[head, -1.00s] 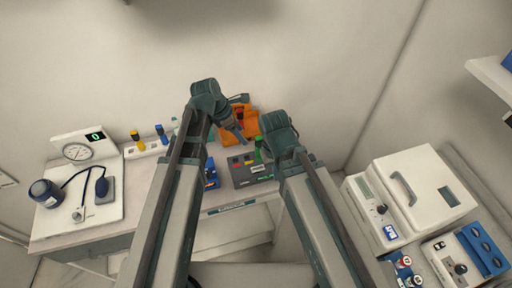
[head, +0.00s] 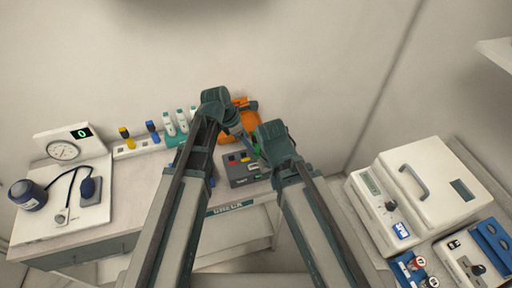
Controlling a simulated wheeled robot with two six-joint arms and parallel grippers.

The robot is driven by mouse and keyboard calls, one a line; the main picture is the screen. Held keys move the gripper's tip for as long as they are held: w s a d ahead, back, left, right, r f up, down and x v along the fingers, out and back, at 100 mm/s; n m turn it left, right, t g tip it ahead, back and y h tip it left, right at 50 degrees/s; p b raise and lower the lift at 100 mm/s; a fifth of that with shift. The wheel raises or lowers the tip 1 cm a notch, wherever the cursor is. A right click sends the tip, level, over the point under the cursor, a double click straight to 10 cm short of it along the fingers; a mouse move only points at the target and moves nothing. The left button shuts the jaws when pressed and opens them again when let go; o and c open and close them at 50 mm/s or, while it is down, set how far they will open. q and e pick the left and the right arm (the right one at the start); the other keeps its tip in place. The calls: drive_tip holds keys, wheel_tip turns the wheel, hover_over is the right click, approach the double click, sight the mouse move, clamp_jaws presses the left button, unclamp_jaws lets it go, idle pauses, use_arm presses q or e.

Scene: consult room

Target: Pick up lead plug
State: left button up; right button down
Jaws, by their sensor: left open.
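Several coloured plugs are in view, and I cannot tell by label which is the lead plug. A green plug (head: 257,147) shows partly at the dark grey box (head: 238,180), between my two arms. My left gripper (head: 247,142) is open and points down above the back of that box, close to the green plug. Contact cannot be made out. My right gripper is hidden behind its own wrist.
An orange item (head: 246,104) lies behind my left gripper, with white bottles (head: 182,120) to its left. A white machine (head: 420,190) stands at the right.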

sight(256, 146)
use_arm(q)
drive_tip(key=b+x, duration=0.2)
drive_tip(key=d+b+x, duration=0.1)
drive_tip(key=b+x, duration=0.1)
drive_tip(key=x, duration=0.1)
drive_tip(key=shift+r, duration=0.15)
clamp_jaws()
